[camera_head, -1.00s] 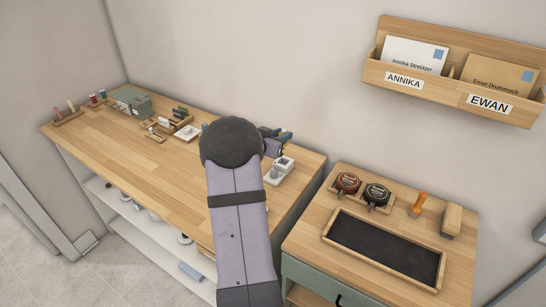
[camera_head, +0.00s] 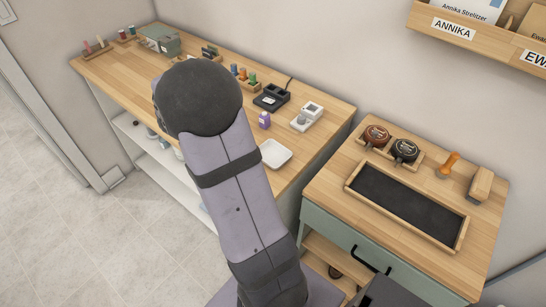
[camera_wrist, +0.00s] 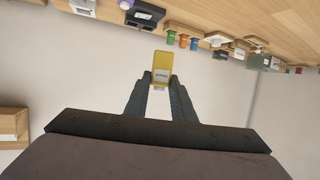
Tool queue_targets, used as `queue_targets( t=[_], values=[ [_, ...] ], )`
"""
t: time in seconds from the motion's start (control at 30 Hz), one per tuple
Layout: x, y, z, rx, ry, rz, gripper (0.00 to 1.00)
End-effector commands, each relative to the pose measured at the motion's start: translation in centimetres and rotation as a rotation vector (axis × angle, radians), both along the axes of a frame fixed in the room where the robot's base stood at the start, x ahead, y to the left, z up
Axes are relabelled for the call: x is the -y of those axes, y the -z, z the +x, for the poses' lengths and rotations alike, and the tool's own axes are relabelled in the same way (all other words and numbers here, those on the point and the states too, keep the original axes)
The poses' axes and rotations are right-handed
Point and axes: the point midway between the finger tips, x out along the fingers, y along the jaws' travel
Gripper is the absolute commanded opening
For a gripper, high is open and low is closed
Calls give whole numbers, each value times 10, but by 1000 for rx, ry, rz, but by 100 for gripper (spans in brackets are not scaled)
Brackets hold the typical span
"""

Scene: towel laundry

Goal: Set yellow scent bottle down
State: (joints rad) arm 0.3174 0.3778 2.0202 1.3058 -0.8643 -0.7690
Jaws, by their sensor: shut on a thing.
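The yellow scent bottle (camera_wrist: 161,66) shows in the wrist view, with a pale label on its side. My gripper (camera_wrist: 160,80) is shut on it, one dark finger on each side. The bottle appears clear of the wooden worktop (camera_wrist: 225,12), which lies along the top of the wrist view. In the head view my arm hides the gripper and the bottle. A purple bottle (camera_head: 264,120) stands on the worktop to the right of my arm. Small orange, blue and green bottles (camera_head: 244,76) stand in a rack farther back.
A white tray (camera_head: 276,154) sits near the worktop's front right. A black device (camera_head: 271,97) and a white device (camera_head: 307,116) stand behind it. A second table (camera_head: 330,212) with a dark inset mat is at right. Bare worktop (camera_head: 125,73) shows at left.

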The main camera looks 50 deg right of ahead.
Motion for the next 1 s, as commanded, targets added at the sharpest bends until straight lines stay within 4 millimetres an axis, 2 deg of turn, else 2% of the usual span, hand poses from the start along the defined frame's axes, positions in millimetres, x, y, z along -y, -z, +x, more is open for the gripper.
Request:
queue_targets(
  t=[0.03,0.1,0.33,0.5,0.6,0.77,0.87,1.0],
  values=[
    [-9,6,-11,-4,17,0,1],
    [-13,14,-32,-4,63,1,1],
    [-14,39,-104,-4,237,-1,1],
    [-14,44,-145,2,357,-2,1],
    [-12,39,-155,3,404,-1,1],
    [-10,34,-160,1,430,-1,1],
    [-10,38,-160,-2,431,-1,1],
    [-10,53,-160,-5,430,-1,1]
  ],
)
